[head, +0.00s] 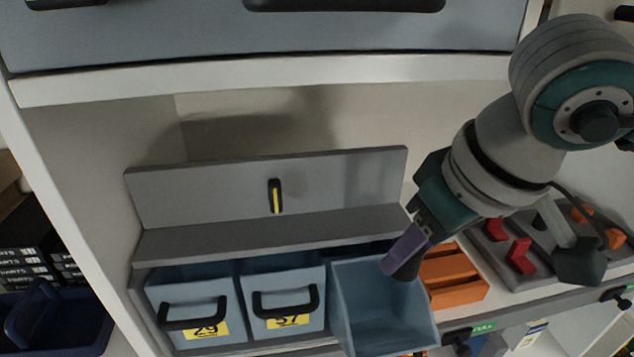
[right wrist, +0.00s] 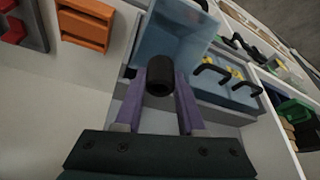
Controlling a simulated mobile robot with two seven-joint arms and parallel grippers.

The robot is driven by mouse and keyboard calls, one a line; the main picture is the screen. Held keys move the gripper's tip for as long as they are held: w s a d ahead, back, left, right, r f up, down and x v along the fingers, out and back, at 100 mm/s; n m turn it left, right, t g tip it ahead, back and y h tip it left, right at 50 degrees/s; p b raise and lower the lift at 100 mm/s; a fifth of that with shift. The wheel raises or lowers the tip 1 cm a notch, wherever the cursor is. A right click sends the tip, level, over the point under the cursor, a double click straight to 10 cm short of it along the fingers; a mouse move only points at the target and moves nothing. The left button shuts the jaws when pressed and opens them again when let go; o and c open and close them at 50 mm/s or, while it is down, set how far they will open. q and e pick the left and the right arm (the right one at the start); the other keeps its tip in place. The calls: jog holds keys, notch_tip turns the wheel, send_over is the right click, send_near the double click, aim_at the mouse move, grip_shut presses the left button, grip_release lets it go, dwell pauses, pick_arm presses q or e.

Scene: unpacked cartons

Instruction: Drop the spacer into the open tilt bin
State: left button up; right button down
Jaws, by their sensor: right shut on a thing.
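My right gripper (head: 398,264) has purple fingers and hangs over the open tilt bin (head: 385,315), a light blue bin tipped forward at the right end of the bin row. In the right wrist view the gripper (right wrist: 160,88) is shut on the spacer (right wrist: 160,75), a short black cylinder with a hollow end, held between the fingertips. The tilt bin (right wrist: 178,35) shows just beyond it there. In the head view the fingers cover most of the spacer. The inside of the bin that shows looks empty. My left gripper is in neither view.
Two shut blue bins (head: 190,306) with black handles and yellow labels stand left of the open one. An orange rack (head: 455,278) is close on its right, beside a grey board with red pieces (head: 519,255). A shelf edge (head: 270,80) runs above.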

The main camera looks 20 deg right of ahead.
jog(key=shift+c, duration=2.1)
grip_release()
jog(key=shift+s+r+b, duration=0.1)
jog(key=shift+r+b, duration=0.2)
jog(key=shift+r, duration=0.2)
jog(key=b+v, duration=0.3)
jog(key=v, duration=0.6)
